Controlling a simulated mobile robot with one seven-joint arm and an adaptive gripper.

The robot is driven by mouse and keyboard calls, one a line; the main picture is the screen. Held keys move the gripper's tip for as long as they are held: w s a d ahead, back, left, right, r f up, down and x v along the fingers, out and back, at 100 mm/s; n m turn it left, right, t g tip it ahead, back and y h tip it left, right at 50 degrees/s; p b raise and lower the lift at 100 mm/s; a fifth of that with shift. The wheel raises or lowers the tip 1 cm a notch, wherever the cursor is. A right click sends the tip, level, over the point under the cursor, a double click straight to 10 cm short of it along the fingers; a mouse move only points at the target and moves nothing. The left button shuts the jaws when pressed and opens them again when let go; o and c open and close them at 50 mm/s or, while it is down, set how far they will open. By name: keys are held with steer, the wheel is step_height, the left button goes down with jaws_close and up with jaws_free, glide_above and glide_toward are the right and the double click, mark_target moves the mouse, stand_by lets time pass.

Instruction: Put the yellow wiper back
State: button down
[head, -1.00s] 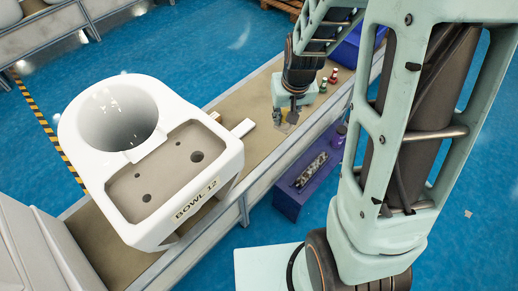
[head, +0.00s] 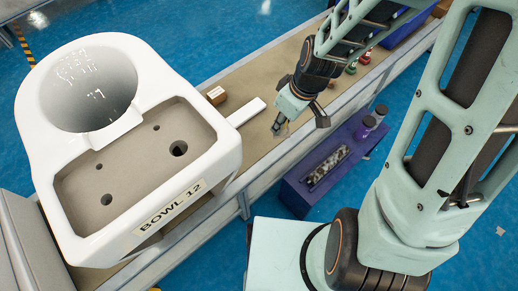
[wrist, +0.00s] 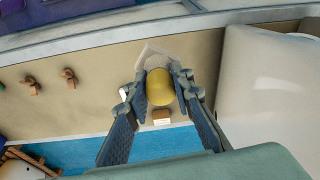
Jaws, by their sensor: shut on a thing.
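The yellow wiper (wrist: 160,88) is between the two fingers of my gripper (wrist: 158,86) in the wrist view, with its rounded yellow end toward the camera. A pale angular part shows just beyond it. My gripper is shut on it. In the head view my gripper (head: 279,124) points down over the beige conveyor, right of the white toilet bowl (head: 215,170) labelled BOWL 12. The wiper cannot be made out clearly in the head view.
A white bar (head: 246,111) and a small brown box (head: 215,95) lie beside the bowl. Small bottles (head: 350,67) stand farther along the conveyor, near a blue crate (head: 408,28). A purple stand (head: 297,196) beside the conveyor carries a tray with mottled contents (head: 326,167) and purple containers (head: 366,126).

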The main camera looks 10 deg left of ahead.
steer(key=s+a+f+n+g+b, duration=0.2)
steer(key=s+a+f+n+b, duration=0.45)
steer(key=f+n+b, duration=0.35)
steer(key=w+f+b, duration=0.1)
steer(key=w+f, duration=0.2)
steer(key=w, duration=0.1)
steer(key=w+a+f+m+b, duration=0.1)
steer(key=w+f, duration=0.2)
steer(key=w, duration=0.1)
steer(key=w+a+f+m+b, duration=0.1)
steer(key=w+f, duration=0.2)
steer(key=w, duration=0.2)
steer(key=shift+f+y, duration=0.3)
steer(key=shift+y, duration=0.1)
steer(key=shift+w+f+b, duration=0.2)
steer(key=shift+f+b, duration=0.35)
steer(key=shift+f, duration=0.45)
steer(key=shift+w+f+b, duration=0.2)
steer(key=shift+f+b, duration=0.3)
steer(key=shift+f, duration=0.5)
steer(key=shift+f, duration=0.2)
steer(key=c, duration=1.7)
jaws_free()
steer(key=shift+r, duration=0.15)
